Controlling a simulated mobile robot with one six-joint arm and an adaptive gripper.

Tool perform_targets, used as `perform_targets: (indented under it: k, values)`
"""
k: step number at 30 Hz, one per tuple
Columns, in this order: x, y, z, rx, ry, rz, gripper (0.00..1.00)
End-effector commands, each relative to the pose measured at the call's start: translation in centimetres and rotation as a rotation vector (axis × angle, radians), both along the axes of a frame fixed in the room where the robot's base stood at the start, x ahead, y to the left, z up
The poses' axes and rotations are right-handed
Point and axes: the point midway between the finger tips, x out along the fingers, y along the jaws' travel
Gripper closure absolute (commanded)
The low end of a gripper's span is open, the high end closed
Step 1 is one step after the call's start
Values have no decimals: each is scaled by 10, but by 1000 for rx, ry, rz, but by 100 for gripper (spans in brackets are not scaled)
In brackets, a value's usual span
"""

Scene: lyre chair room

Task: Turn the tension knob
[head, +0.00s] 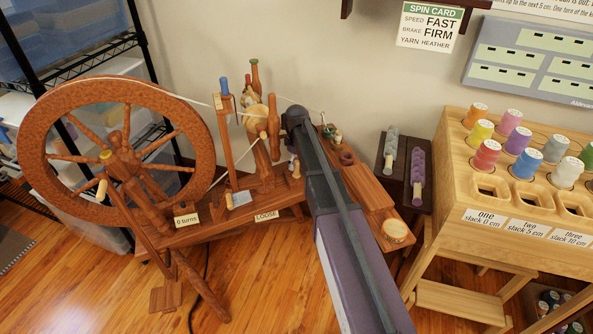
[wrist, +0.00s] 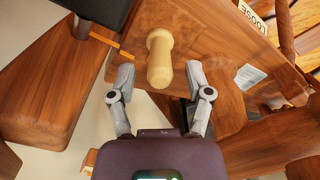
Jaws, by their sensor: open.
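The tension knob (wrist: 160,52) is a pale wooden peg with a rounded head, standing out from a reddish-brown wooden part of the spinning wheel (head: 115,95). My gripper (wrist: 159,76) is open, with one grey finger on each side of the knob's near end. Gaps show between the knob and both fingers, and nothing is held.
The spin card (head: 430,25) on the wall reads speed FAST, brake FIRM, yarn HEATHER. A wooden spool rack (head: 480,190) with several coloured spools stands right. A dark stand (head: 405,185) with two rolls is between. A black shelf (head: 95,55) is left. Wooden parts crowd the gripper.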

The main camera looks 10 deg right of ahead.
Motion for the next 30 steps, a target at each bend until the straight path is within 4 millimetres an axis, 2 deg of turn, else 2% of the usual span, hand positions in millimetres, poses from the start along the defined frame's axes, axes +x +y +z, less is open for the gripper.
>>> perform_targets:
  k: [1,6,20,21,23,27,30]
  values:
    - [0,0,-7,0,0,0,35]
    - [0,0,-14,0,0,0,35]
    - [0,0,-16,0,0,0,35]
    - [0,0,-16,0,0,0,38]
    - [0,0,-16,0,0,0,56]
    - [0,0,-16,0,0,0,97]
    - [0,0,-16,0,0,0,100]
